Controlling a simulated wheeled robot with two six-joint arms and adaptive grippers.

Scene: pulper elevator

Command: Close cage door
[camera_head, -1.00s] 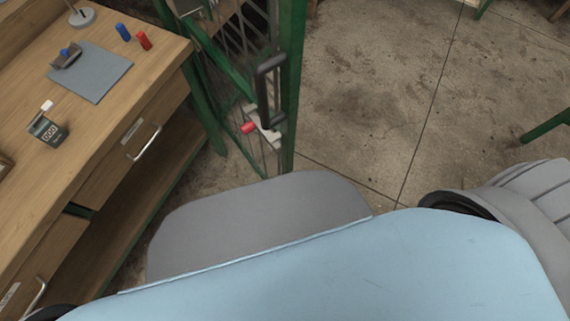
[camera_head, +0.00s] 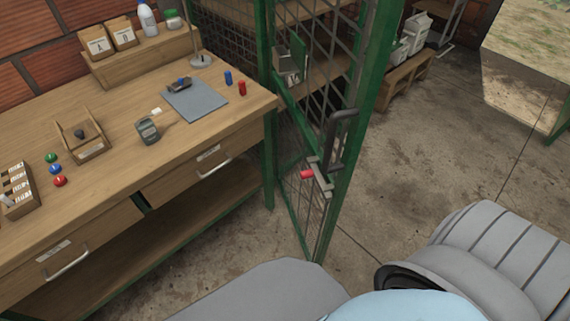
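The cage door (camera_head: 368,130) is a green metal frame with dark wire mesh, standing upright to the right of the workbench. It stands ajar, swung out toward me. A dark vertical handle (camera_head: 338,138) sits near its free edge. A metal latch (camera_head: 321,178) with a red knob (camera_head: 307,174) is below the handle. Neither of my grippers is in view; only my light blue and grey body parts and a grey arm link show at the bottom and right.
A wooden workbench (camera_head: 110,112) with drawers fills the left, holding a grey mat (camera_head: 196,101), red, blue and green buttons, small boxes and bottles. A low wooden pallet (camera_head: 407,73) with white containers stands behind the door. Concrete floor (camera_head: 440,140) right of the door is clear.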

